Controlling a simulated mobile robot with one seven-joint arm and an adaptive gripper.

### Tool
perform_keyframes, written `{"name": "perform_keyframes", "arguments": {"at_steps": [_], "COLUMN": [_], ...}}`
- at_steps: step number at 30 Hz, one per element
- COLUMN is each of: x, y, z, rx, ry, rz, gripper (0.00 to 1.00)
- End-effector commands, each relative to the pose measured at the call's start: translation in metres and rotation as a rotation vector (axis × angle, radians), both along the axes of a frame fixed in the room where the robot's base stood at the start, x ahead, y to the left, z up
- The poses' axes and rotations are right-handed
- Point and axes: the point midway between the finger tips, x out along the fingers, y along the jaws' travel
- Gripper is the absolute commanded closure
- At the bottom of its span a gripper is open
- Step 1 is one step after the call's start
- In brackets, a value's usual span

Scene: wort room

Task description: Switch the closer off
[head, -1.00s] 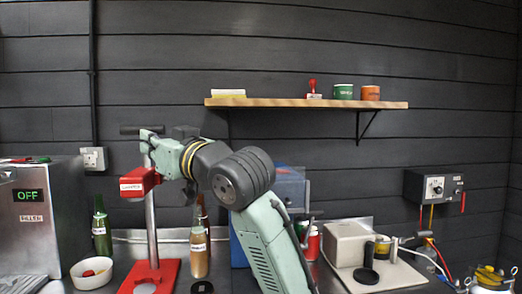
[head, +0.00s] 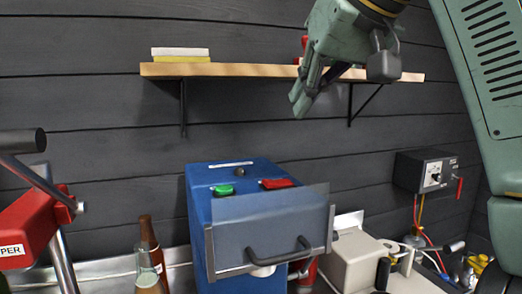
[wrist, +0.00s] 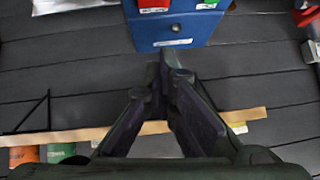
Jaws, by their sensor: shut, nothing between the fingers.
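A blue machine (head: 240,181), which I take to be the closer, stands on the counter with a green button (head: 223,190) and a red button (head: 275,183) on top. A clear grey shield (head: 265,222) with a dark handle (head: 280,250) covers its front. My gripper (head: 298,105) is shut and empty, pointing down above and behind the machine's right side, apart from the buttons. In the wrist view the fingertips (wrist: 165,62) are together below the blue machine (wrist: 190,32); the red button (wrist: 154,4) and green button (wrist: 207,4) are cut by the top edge.
A wooden shelf (head: 230,69) runs along the wall beside my gripper. A red capper (head: 30,225) and bottles (head: 148,268) stand left. A beige device (head: 358,258) stands right, below a wall control box (head: 425,172).

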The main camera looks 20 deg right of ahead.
Motion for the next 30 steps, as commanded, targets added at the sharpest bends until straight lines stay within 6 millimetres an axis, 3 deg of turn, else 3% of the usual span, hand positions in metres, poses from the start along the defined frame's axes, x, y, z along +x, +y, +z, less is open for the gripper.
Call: {"name": "perform_keyframes", "arguments": {"at_steps": [14,30], "x": [0.002,0.069], "y": [0.000,0.010], "z": [-0.005,-0.079], "rx": [0.000,-0.001], "ry": [0.007,0.007], "rz": [-0.003,-0.007], "gripper": [1.00,1.00]}}
